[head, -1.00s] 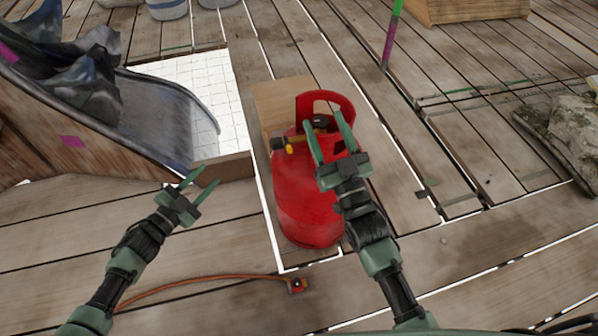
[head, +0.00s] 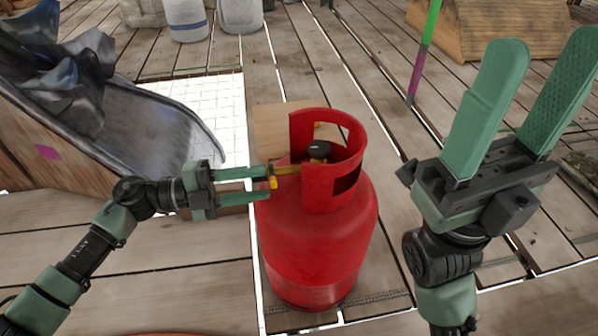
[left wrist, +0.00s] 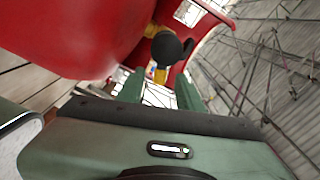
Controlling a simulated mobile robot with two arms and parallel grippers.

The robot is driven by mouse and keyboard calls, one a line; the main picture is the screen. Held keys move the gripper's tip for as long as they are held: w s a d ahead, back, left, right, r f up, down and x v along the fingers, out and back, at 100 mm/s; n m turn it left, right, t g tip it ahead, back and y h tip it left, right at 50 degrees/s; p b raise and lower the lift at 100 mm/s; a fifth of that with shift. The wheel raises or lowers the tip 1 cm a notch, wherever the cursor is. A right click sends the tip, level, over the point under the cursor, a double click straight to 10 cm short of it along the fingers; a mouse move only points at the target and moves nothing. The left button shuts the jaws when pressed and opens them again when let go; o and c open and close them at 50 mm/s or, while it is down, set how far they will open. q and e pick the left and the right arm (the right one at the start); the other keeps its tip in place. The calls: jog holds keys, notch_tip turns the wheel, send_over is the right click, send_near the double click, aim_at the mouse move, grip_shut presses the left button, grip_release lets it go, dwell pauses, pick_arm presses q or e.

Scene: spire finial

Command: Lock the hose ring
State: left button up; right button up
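A red gas cylinder (head: 318,245) stands upright on the deck, with a collar around its top. A black knob (head: 319,150) and a yellow valve outlet (head: 284,170) sit inside and beside the collar. My left gripper (head: 267,183) is open. Its fingers point right at the yellow outlet's end, close to it; I cannot tell if they touch. In the left wrist view a black round part (left wrist: 166,48) and yellow metal show just beyond the fingers. My right gripper (head: 546,45) is open and empty, right of the cylinder. No hose ring is clearly visible.
A wooden board (head: 275,130) is behind the cylinder. A grey slide-like chute (head: 150,135) stands at left. A green and purple pole (head: 423,55) rises behind. White buckets (head: 188,20) stand at the back. The planks between cylinder and right gripper are free.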

pick_arm(q)
jog(key=d, duration=0.2)
jog(key=d+b, duration=0.1)
jog(key=d, duration=0.1)
jog(key=w+d+b, duration=0.1)
jog(key=d, duration=0.1)
jog(key=shift+d, duration=0.3)
grip_shut()
